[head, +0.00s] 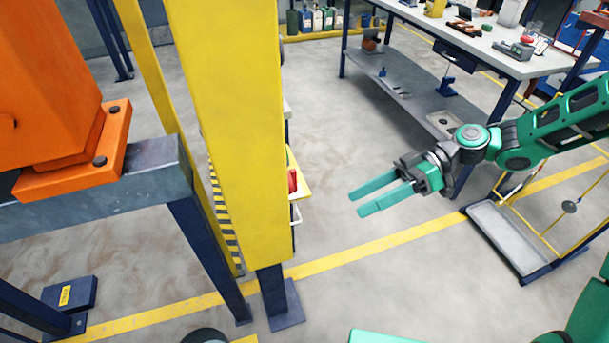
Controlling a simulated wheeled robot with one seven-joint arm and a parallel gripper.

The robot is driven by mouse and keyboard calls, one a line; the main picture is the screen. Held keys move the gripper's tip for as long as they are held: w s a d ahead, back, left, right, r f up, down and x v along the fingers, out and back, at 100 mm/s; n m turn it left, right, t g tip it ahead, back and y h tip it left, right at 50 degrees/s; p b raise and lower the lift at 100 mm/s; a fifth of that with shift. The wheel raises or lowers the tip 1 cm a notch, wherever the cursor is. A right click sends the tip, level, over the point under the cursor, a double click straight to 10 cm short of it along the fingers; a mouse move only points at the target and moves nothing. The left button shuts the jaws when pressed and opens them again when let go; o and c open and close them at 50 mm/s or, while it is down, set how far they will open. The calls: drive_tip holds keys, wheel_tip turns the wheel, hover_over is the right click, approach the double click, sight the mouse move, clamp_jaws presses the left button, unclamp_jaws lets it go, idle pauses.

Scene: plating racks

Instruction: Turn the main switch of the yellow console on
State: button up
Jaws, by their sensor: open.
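My gripper (356,202) is open and empty, its two long teal fingers pointing left over the bare floor. Left of it, a yellow box-like part (302,186), perhaps the yellow console, shows as a narrow strip behind a wide yellow post. A small red piece (292,181) sits on its edge; I cannot tell whether it is the main switch or how it is set. The post hides most of this thing. A clear gap lies between my fingertips and it.
The yellow post (228,120) stands tall at left centre, beside an orange machine (50,90) on a steel frame. A workbench (490,55) with tools is at the back right. A grey tray cart (505,238) stands below my arm. The middle floor is clear.

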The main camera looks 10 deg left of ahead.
drive_tip(key=w+a+r+n+g+y, duration=0.1)
drive_tip(key=a+r+n+g+y, duration=0.1)
drive_tip(key=a+r+n+y, duration=0.4)
drive_tip(key=s+a+m+h, duration=0.1)
drive_tip(key=s+a, duration=0.3)
drive_tip(key=a, duration=0.4)
drive_tip(key=shift+r+m+h, duration=0.3)
drive_tip(key=shift+m+h, duration=0.1)
drive_tip(key=shift+m, duration=0.3)
drive_tip(key=shift+s, duration=0.1)
drive_tip(key=shift+d, duration=0.1)
drive_tip(key=c, duration=1.1)
